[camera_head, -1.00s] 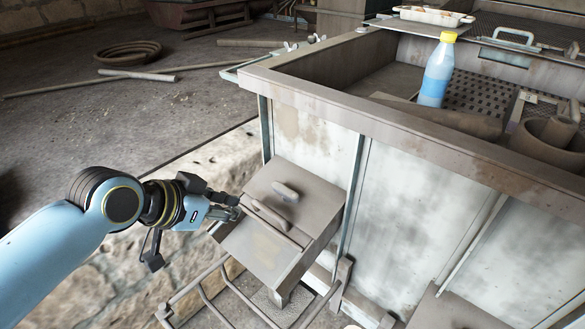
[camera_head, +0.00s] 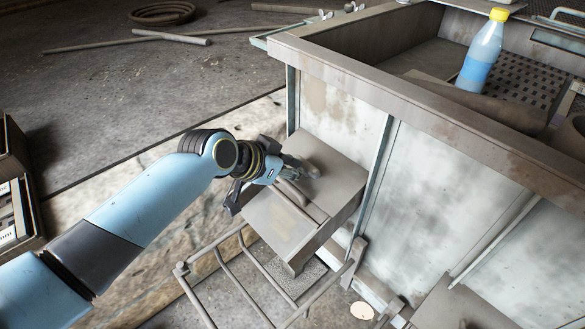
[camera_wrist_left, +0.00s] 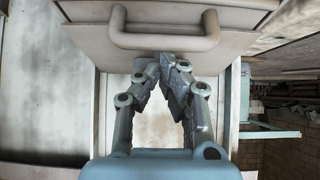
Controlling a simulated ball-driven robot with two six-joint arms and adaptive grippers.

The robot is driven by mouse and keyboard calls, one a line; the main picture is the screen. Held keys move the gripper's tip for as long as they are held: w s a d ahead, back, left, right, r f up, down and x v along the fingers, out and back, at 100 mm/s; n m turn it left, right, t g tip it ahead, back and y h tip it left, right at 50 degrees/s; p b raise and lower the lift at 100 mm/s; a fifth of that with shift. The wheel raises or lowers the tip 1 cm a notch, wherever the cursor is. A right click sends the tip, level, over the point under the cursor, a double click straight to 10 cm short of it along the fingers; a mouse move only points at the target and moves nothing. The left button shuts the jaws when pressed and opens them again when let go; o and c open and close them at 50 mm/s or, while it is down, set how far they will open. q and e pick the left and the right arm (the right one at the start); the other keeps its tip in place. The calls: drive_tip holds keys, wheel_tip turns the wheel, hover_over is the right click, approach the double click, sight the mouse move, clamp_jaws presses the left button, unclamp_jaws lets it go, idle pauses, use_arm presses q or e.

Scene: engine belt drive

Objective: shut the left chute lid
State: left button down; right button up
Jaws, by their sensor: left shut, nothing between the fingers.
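The left chute (camera_head: 342,187) is a brown-grey metal box on the front of the large bin. A handle shows on its panel in the left wrist view (camera_wrist_left: 165,41), near the top of the picture. My left gripper (camera_head: 300,172) is over the chute's upper left part, close to the handle, and hides part of it. In the left wrist view its shut, empty fingers (camera_wrist_left: 165,66) point at the panel just below the handle bar. I cannot tell whether they touch it, nor how far open the lid stands. My right gripper is out of view.
The bin's rim (camera_head: 400,85) rises behind the chute, with a blue bottle (camera_head: 483,58) beyond it. A metal rail frame (camera_head: 265,290) stands below the chute. Another chute (camera_head: 465,305) is at the lower right. Pipes (camera_head: 130,42) lie on the floor behind.

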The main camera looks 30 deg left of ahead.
use_arm(q)
drive_tip(key=s+a+f, duration=0.3)
drive_tip(key=s, duration=0.6)
idle(0.4)
